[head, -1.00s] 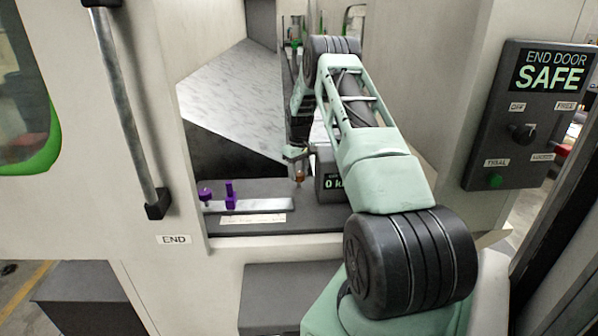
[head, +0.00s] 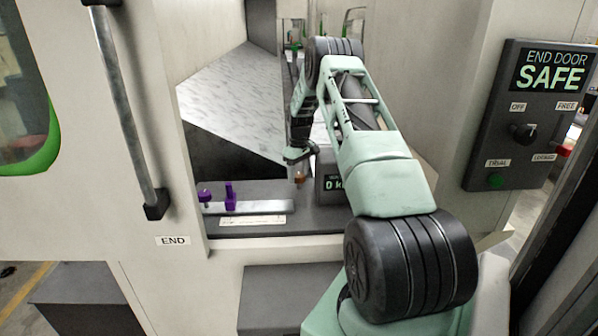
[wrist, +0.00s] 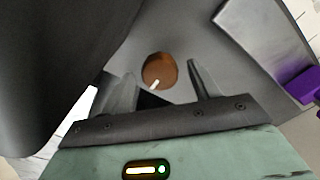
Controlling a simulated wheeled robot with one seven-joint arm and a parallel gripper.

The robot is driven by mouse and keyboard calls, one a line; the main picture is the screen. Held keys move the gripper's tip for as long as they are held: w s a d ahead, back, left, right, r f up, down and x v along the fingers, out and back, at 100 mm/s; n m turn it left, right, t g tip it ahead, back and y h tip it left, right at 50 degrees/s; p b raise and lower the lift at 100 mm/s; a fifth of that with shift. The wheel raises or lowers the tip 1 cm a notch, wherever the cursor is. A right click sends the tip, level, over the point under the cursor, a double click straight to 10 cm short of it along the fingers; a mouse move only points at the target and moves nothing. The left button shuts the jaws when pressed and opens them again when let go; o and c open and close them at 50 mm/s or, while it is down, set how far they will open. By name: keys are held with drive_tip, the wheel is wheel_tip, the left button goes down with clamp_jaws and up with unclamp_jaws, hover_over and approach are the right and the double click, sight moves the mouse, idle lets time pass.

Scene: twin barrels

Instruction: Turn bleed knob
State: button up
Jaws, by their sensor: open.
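The bleed knob, taken to be the round copper-brown knob (wrist: 160,71) with a white pointer mark, shows in the wrist view on a grey surface. It also shows small in the head view (head: 299,177), beside the dark readout box. My gripper (wrist: 160,75) is open, its two fingers apart, one to each side of the knob in the picture. I cannot tell whether the fingers touch it. In the head view my gripper (head: 299,166) is just above the knob, partly hidden by my wrist.
A readout box (head: 330,184) stands right of the knob. A metal bar (head: 262,207) with purple clamps (head: 229,195) lies to the left. The opening's walls enclose my arm. A control panel (head: 530,115) reading "END DOOR SAFE" is at right, a door handle (head: 130,110) at left.

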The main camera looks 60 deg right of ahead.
sight(298, 175)
drive_tip(key=shift+r, duration=0.15)
wheel_tip(298, 175, up, 17)
drive_tip(key=b, duration=0.4)
drive_tip(key=shift+a, duration=0.1)
idle(0.4)
